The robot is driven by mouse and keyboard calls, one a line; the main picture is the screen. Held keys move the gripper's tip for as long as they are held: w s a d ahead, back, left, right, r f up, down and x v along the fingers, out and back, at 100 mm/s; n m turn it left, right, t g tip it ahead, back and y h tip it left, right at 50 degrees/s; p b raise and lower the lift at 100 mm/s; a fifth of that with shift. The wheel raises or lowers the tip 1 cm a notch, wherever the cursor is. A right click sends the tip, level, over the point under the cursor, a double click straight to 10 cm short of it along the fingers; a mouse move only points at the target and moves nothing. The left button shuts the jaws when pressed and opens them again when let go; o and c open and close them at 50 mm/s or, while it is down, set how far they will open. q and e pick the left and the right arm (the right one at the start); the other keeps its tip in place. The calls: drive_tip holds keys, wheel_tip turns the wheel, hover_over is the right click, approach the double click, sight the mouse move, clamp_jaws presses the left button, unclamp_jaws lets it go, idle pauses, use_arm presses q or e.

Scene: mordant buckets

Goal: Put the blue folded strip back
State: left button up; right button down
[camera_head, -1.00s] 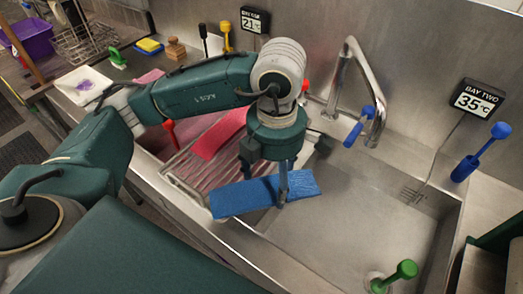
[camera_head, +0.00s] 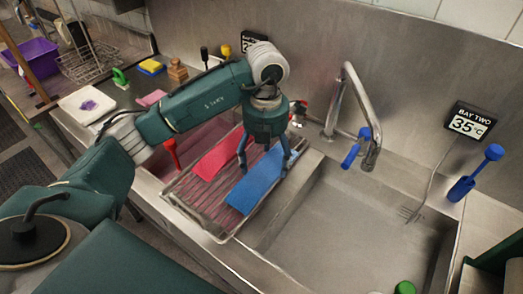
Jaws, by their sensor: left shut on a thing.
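The blue folded strip (camera_head: 255,184) is over the right side of the ribbed draining rack (camera_head: 184,190), slanting from front left to back right. Its angle roughly matches that of the red strip (camera_head: 217,157) on the rack to its left. My left gripper (camera_head: 267,160) points down at the strip's far part, a finger towards each long side, and is shut on it. I cannot tell whether the strip rests on the rack or hangs just above it. My right gripper is not in view.
The right basin (camera_head: 340,215) is mostly clear, with a green knob (camera_head: 405,287) at its front. A faucet (camera_head: 352,100) with a blue handle stands behind. A red handle (camera_head: 172,153) stands left of the rack.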

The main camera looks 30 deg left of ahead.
use_arm(q)
drive_tip(key=w+a, duration=0.1)
drive_tip(key=w, duration=0.1)
drive_tip(key=w+a+p, duration=0.1)
drive_tip(key=w+a, duration=0.1)
wheel_tip(320, 180, down, 3)
drive_tip(key=shift+s+r+p, duration=0.1)
drive_tip(key=shift+r+p, duration=0.1)
drive_tip(key=shift+p, duration=0.65)
drive_tip(key=shift+f, duration=0.4)
drive_tip(key=shift+f, duration=0.1)
drive_tip(key=shift+f, duration=0.2)
drive_tip(key=o, duration=1.1)
drive_tip(key=shift+r, duration=0.1)
drive_tip(key=shift+c, duration=0.2)
drive_tip(key=shift+r, duration=0.1)
